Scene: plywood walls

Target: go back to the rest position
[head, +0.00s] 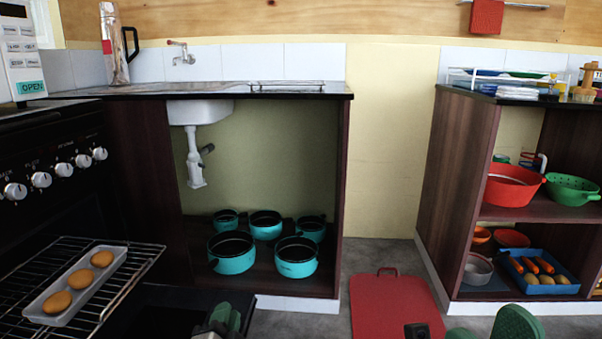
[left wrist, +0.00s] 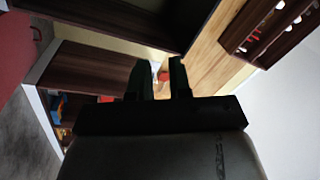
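My left gripper (head: 222,320) shows at the bottom edge of the head view, in front of the sink cabinet, partly cut off by the frame. In the left wrist view its two dark green fingers (left wrist: 160,82) stand apart with a gap between them. Nothing is held in the gap; an orange-red blur shows beyond it. A small dark part (head: 417,331) at the bottom of the head view may belong to my right gripper.
An oven rack (head: 140,262) with a tray of round buns (head: 80,283) sticks out at left. Teal pots (head: 232,252) stand under the sink. A red board-like object (head: 394,305) lies on the floor. A shelf unit (head: 455,190) is at right. Green rounded shapes (head: 518,322) show bottom right.

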